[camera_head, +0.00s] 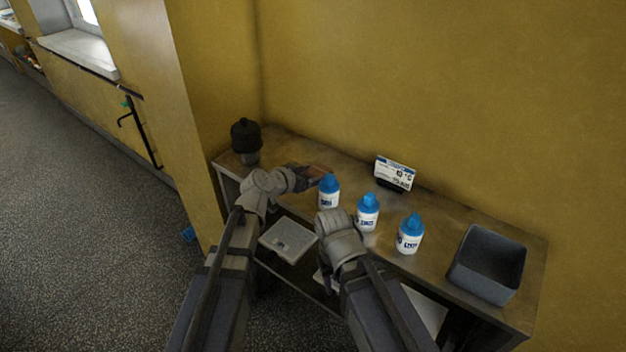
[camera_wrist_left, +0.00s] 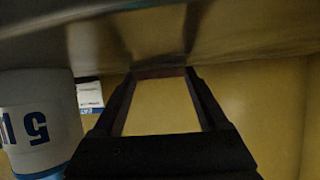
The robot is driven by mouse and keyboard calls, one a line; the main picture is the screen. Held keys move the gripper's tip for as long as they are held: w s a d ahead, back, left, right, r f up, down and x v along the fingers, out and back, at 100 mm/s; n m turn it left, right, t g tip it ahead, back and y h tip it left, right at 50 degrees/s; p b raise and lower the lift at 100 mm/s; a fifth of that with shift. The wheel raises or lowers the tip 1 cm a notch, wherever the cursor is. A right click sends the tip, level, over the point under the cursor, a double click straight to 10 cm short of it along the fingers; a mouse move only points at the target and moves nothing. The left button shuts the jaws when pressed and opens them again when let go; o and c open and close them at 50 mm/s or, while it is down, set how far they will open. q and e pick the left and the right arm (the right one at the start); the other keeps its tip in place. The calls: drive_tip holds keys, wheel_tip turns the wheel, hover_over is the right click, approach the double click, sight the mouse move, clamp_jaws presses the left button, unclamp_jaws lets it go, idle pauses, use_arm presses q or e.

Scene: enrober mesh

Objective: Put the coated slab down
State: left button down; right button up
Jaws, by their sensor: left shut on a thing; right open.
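My left gripper (camera_head: 308,174) is shut on a brown slab (camera_head: 319,170) over the back left part of the metal table (camera_head: 445,241). In the left wrist view, which looks upside down, the slab (camera_wrist_left: 160,72) is a thin reddish-brown edge between the fingertips, close to the table surface; I cannot tell whether it touches. My right gripper (camera_head: 327,217) is open, low at the table's front edge by the bottles; its fingers are mostly hidden by its own wrist.
Three white bottles with blue caps, left (camera_head: 329,192), middle (camera_head: 368,212) and right (camera_head: 410,234), stand in a row. A sign (camera_head: 395,172) stands behind them. A dark pot (camera_head: 246,140) is at the far left, a grey bin (camera_head: 487,264) at the right.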

use_arm(q)
drive_tip(key=shift+f, duration=0.15)
unclamp_jaws()
